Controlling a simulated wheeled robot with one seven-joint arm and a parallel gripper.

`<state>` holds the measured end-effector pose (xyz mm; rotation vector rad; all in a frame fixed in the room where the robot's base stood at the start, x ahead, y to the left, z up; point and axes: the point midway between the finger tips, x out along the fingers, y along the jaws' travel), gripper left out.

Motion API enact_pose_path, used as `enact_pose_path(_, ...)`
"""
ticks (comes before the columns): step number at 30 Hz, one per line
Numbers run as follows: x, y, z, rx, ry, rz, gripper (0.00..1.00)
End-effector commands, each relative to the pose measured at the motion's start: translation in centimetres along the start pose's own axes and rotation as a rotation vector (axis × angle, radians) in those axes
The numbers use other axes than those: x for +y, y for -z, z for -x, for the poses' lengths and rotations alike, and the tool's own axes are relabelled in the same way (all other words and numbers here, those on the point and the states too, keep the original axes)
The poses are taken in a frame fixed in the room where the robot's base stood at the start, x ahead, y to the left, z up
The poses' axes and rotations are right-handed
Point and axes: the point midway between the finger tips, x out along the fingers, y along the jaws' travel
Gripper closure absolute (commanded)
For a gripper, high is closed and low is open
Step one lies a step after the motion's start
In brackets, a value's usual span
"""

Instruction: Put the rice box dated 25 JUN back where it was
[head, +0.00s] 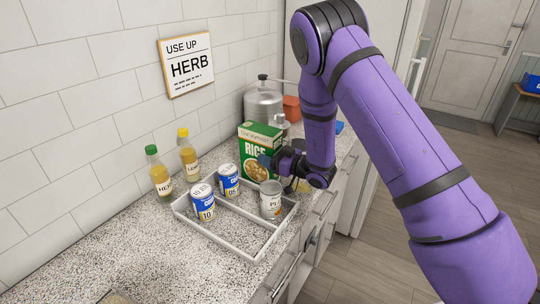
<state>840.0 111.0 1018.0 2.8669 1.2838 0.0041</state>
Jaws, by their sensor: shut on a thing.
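A green rice box (254,146) with a white "RICE" label and a bowl picture stands upright at the back of the counter, behind the tray. Its date cannot be read here. My gripper (270,162) is at the box's lower right side, shut on it. The dark fingers hide part of the box's edge, and the tray's back end and a can hide its foot. I cannot tell if the box touches the counter.
Two bottles (159,178) (188,158) stand by the wall. A metal pot (262,103) stands behind. The speckled counter's front left is mostly clear.

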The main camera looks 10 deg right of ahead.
Motion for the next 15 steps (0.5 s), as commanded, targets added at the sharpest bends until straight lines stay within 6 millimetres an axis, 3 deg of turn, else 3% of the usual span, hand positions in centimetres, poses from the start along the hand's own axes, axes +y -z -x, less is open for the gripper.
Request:
enact_pose_path(1, 0.03, -0.11, -0.01, 0.001, 0.0, 0.0, 0.65)
enact_pose_path(2, 0.01, -0.14, 0.01, 0.0, 0.0, 0.0, 0.29)
enact_pose_path(4, 0.0, -0.12, 0.01, 0.0, 0.0, 0.0, 0.13)
enact_pose_path(15, 0.01, 0.25, 0.06, 0.001, 0.0, 0.0, 0.11)
